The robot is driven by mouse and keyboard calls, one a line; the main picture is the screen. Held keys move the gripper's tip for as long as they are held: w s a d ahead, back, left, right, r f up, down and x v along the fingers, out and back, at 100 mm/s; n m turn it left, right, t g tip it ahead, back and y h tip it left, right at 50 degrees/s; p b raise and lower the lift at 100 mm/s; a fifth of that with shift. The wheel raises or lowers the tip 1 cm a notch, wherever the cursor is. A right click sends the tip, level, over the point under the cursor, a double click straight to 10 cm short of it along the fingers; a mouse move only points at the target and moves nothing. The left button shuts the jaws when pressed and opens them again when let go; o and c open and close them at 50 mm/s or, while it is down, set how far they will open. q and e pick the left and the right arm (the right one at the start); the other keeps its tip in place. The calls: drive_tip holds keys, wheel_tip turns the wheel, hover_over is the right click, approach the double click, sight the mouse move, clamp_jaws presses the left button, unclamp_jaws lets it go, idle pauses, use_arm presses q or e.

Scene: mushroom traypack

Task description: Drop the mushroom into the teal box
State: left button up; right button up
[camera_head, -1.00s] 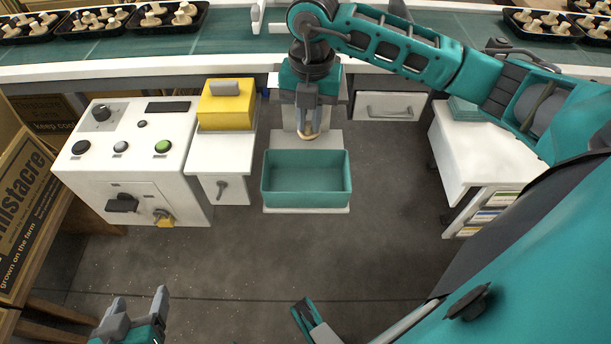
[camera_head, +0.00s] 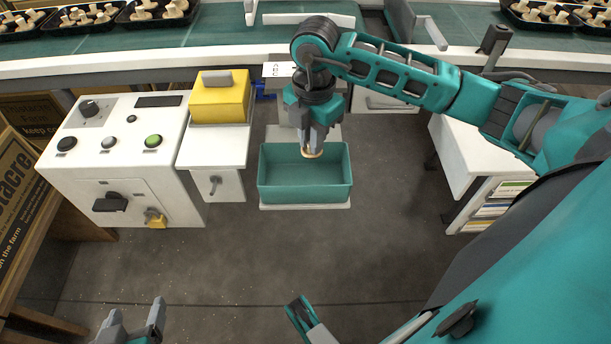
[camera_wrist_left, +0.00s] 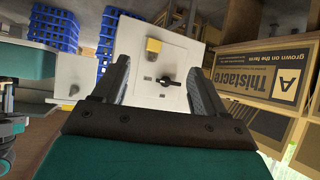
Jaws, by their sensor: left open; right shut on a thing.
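My right gripper (camera_head: 313,150) is shut on a pale mushroom (camera_head: 312,154), of which only a small tan part shows between the fingertips. It is over the teal box (camera_head: 305,195), near the back half of its opening. The teal box stands on a white shelf, and its visible inside is empty. My left gripper (camera_head: 138,310) is open and empty at the bottom left of the head view. Its spread fingers also show in the left wrist view (camera_wrist_left: 160,85), with nothing between them.
A white control cabinet (camera_head: 120,170) with knobs and buttons stands at the left, with a yellow box (camera_head: 220,100) beside it. A green conveyor (camera_head: 225,32) with black mushroom trays (camera_head: 158,14) runs along the back. Cardboard boxes (camera_head: 30,185) are at far left. The floor in front is clear.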

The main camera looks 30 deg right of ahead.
drive_tip(key=shift+f, duration=0.65)
drive_tip(key=shift+f+b, duration=0.15)
drive_tip(key=shift+b, duration=0.2)
drive_tip(key=o, duration=0.8)
use_arm(q)
drive_tip(key=shift+w+d+f, duration=0.1)
drive_tip(key=shift+w+d, duration=0.1)
drive_tip(key=shift+d, duration=0.05)
drive_tip(key=p, duration=0.1)
drive_tip(key=r+p, duration=0.2)
drive_tip(key=shift+s+a+r+p, duration=0.15)
drive_tip(key=shift+s+a+p, duration=0.1)
drive_tip(key=shift+a+p, duration=0.1)
use_arm(e)
wheel_tip(320, 180, up, 13)
drive_tip(key=shift+s+r, duration=0.1)
